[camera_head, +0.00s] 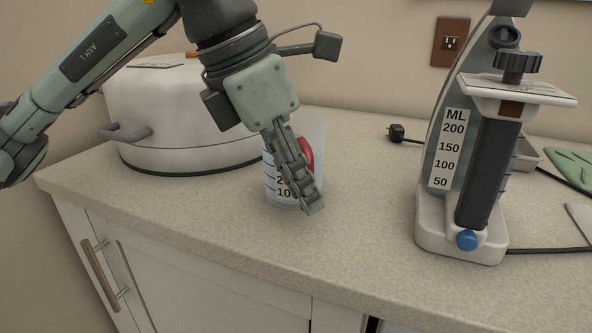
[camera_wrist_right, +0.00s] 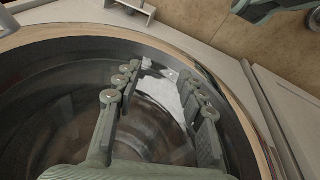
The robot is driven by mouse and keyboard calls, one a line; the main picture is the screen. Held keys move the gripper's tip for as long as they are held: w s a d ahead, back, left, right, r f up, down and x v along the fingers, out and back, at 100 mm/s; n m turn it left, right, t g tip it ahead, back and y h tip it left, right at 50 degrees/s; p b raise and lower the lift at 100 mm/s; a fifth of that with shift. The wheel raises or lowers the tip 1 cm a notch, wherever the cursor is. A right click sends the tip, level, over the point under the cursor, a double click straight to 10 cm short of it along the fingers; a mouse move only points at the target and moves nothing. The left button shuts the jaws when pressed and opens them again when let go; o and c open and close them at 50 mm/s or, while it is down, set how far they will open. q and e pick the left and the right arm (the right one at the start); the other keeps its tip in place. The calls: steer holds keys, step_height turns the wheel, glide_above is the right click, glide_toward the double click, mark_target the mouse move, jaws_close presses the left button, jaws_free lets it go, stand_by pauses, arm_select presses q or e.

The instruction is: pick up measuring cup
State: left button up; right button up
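The measuring cup (camera_head: 272,186) is clear, with dark numbered marks and a red part on its right side. It stands upright on the counter in the head view. My left gripper (camera_head: 311,205) reaches down in front of it and hides part of its front and right side. Its fingers overlap in this view, so I cannot tell whether they touch or grip the cup. My right gripper (camera_wrist_right: 167,105) is open and empty in the right wrist view, with its two fingers apart over a dark round basin-like surface. It is not in the head view.
A white lidded pot (camera_head: 175,115) stands behind left of the cup. A water device (camera_head: 485,170) with an ML scale stands at right, its cable lying on the counter (camera_head: 365,240). A green item (camera_head: 572,168) lies at far right. Counter between cup and device is clear.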

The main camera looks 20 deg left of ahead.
arm_select(q)
steer(key=shift+x, duration=1.15)
jaws_close()
